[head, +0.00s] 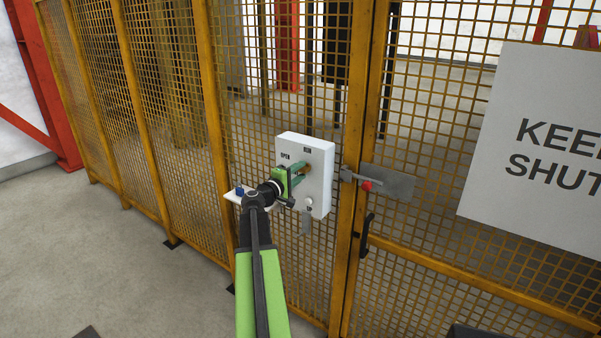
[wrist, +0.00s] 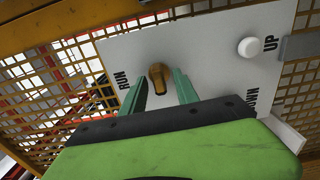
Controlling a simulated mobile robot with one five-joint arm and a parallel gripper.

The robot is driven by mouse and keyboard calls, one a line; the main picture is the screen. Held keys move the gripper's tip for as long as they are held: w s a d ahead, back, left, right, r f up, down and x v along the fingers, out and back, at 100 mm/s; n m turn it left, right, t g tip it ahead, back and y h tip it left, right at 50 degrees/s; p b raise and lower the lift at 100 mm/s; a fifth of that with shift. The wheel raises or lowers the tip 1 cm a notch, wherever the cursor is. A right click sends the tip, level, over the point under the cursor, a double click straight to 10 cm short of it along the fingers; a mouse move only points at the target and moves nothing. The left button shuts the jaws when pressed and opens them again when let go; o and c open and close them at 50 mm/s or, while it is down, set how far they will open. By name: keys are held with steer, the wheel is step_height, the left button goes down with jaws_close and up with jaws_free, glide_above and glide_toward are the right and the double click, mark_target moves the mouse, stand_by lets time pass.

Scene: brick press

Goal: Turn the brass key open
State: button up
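The brass key (wrist: 158,78) sits in the face of a white switch box (head: 320,152), near the "RUN" label in the wrist view. It is small and partly hidden by my gripper in the head view. My gripper (head: 301,170) reaches the box face, its green fingers pointing at the panel. In the wrist view, the two fingers (wrist: 159,74) stand apart on either side of the key, with narrow gaps showing, so it looks open. Whether the fingertips touch the panel I cannot tell.
A white knob (wrist: 249,47) between "UP" and "DOWN" labels is on the same panel. Yellow mesh fence (head: 172,100) surrounds the box. To the right are a latch with a red knob (head: 366,185) and a door handle (head: 364,236).

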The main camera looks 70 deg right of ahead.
steer(key=v, duration=1.7)
steer(key=shift+a, duration=0.25)
steer(key=shift+w, duration=0.15)
